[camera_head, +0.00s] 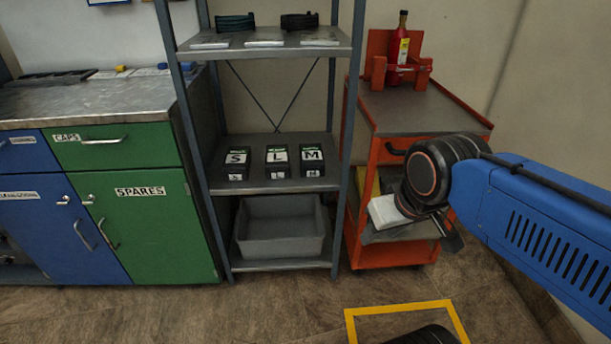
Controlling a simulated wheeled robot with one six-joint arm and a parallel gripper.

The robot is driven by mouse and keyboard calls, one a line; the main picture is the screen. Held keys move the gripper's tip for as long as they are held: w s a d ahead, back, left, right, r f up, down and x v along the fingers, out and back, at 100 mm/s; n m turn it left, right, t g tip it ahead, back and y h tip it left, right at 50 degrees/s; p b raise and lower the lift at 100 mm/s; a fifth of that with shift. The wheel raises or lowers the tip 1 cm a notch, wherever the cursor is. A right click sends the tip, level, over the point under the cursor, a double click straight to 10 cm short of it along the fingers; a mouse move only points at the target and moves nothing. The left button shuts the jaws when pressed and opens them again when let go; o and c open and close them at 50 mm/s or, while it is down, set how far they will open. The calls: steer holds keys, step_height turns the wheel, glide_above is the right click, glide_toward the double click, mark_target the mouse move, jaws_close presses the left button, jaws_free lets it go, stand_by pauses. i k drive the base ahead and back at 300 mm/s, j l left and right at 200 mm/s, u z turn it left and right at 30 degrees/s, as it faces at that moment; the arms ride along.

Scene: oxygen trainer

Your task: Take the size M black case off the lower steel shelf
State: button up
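The size M black case (312,161) stands on the lower steel shelf (250,184), at the right end of a row of three. Its lid shows a large white M label and its front a smaller M label. The black case marked L (277,161) is just left of it, with a narrow gap. The black case marked S (237,162) is at the left of the row. My blue arm with its black joint reaches in from the right, in front of the orange cart. All three cases stand clear of my arm.
A grey bin (281,228) sits on the bottom level below the cases. The upper shelf (270,42) holds dark coiled items. Steel posts flank the shelves. The orange cart (384,258) stands close on the right, with a red bottle (399,50) on top. Green and blue cabinets stand left.

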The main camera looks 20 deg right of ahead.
mark_target(312, 159)
steer(key=i+j+z, duration=0.25)
steer(key=i, duration=0.2)
steer(key=i+j+z, duration=0.2)
steer(key=i+j, duration=0.2)
steer(key=z, duration=0.35)
steer(key=k+j+z, duration=0.1)
steer(key=z, duration=0.35)
steer(key=k+j+z, duration=0.15)
steer(key=z, duration=0.25)
steer(key=k+j+z, duration=0.15)
steer(key=z, duration=0.3)
steer(key=k+j, duration=0.3)
steer(key=k, duration=0.25)
